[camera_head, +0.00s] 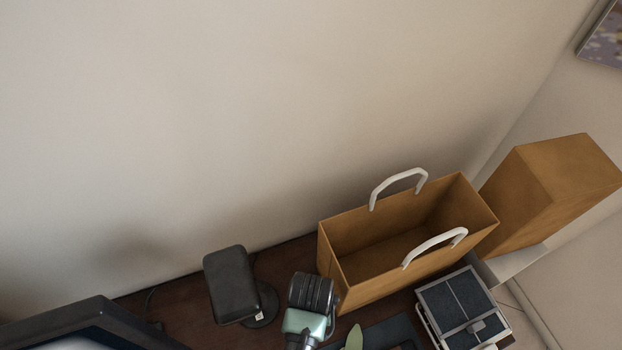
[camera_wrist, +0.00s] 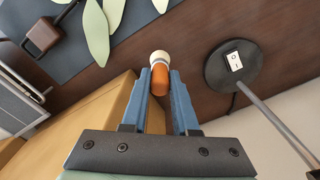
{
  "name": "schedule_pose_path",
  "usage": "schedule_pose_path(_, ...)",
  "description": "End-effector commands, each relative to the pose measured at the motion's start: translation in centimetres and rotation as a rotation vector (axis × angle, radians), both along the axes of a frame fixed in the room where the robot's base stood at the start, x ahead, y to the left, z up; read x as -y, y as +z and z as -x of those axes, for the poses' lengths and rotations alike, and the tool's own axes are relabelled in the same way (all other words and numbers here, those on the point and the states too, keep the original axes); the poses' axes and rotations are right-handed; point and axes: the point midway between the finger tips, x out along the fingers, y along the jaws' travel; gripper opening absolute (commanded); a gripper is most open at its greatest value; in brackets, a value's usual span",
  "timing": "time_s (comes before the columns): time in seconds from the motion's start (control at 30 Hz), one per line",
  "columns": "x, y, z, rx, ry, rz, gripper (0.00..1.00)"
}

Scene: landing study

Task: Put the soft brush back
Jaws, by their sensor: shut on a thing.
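My gripper (camera_wrist: 159,88) shows in the wrist view with its two blue fingers shut on a small orange piece with a cream rounded end. This looks like the soft brush (camera_wrist: 160,77); much of it is hidden by the angle. It is held over the dark wooden desk, beside the tan paper bag's side. In the head view my arm's end is at the bottom centre, left of the bag, and the fingers and brush are hidden there. No place marked for the brush can be made out.
The open paper bag (camera_head: 342,270) with white handles stands right of my arm. A tan box (camera_head: 550,190) and a grey case (camera_head: 462,306) are further right. A black lamp (camera_head: 231,284) is close on the left. Green leaves (camera_wrist: 96,34) lie on a dark mat (camera_wrist: 70,70).

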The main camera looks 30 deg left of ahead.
Motion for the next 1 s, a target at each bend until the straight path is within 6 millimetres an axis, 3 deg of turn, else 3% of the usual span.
schedule_pose_path(0.2,0.0,-2.6,0.0,-0.001,0.000,0.000,0.00)
schedule_pose_path(0.6,0.0,-3.2,0.0,-0.001,0.000,0.000,0.00)
schedule_pose_path(0.63,0.0,-3.1,0.0,-0.001,0.000,0.000,0.31)
schedule_pose_path(0.77,0.0,-3.1,0.0,-0.001,0.000,0.000,0.55)
schedule_pose_path(1.0,0.0,-3.1,0.0,-0.001,0.000,0.000,0.58)
